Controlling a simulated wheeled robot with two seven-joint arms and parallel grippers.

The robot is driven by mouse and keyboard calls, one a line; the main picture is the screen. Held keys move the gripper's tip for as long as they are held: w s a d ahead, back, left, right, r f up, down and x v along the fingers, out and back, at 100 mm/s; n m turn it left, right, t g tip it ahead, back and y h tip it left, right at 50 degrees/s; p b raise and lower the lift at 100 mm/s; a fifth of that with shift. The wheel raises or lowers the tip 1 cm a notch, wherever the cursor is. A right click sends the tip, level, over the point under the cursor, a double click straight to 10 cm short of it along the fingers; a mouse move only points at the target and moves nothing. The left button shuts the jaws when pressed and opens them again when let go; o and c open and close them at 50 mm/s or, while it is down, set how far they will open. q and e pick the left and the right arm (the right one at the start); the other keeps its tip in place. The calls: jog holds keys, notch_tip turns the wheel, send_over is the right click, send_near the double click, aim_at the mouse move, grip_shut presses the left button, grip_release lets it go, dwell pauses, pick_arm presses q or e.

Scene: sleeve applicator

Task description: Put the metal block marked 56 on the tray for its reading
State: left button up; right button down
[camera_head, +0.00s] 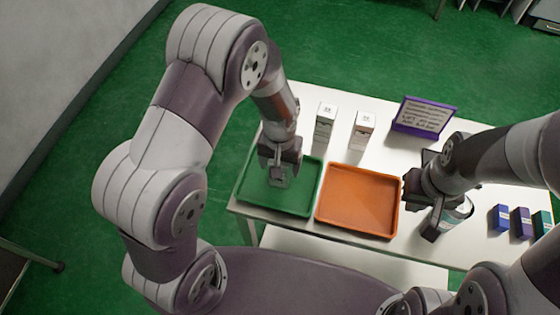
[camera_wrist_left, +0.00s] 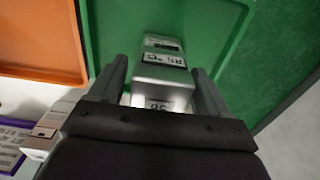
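In the head view the left gripper (camera_head: 280,172) points down over the green tray (camera_head: 247,196). Whether the block touches the tray floor cannot be told. The orange tray (camera_head: 358,203) is beside it, empty. My right gripper (camera_head: 421,205) is at the orange tray's right edge, its fingers apart and empty.
Two pale blocks (camera_head: 325,122) (camera_head: 363,130) stand behind the trays, near a purple-framed sign (camera_head: 424,117). Several small coloured boxes (camera_head: 521,222) stand at the right. White table (camera_head: 385,150) is bare between sign and trays.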

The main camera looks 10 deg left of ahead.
pick_arm(q)
notch_tip(320, 180, up, 11)
jog(key=shift+r+b, duration=0.15)
jog(key=shift+b, duration=0.2)
jog(key=shift+s+a+r, duration=0.1)
jog(key=shift+r, duration=0.2)
jog(key=s+a+f+t, duration=0.1)
jog(key=s+a, duration=0.6)
jog(key=s, duration=0.1)
jog(key=shift+s+f, duration=0.15)
jog(key=shift+s, duration=0.05)
dwell(0.4)
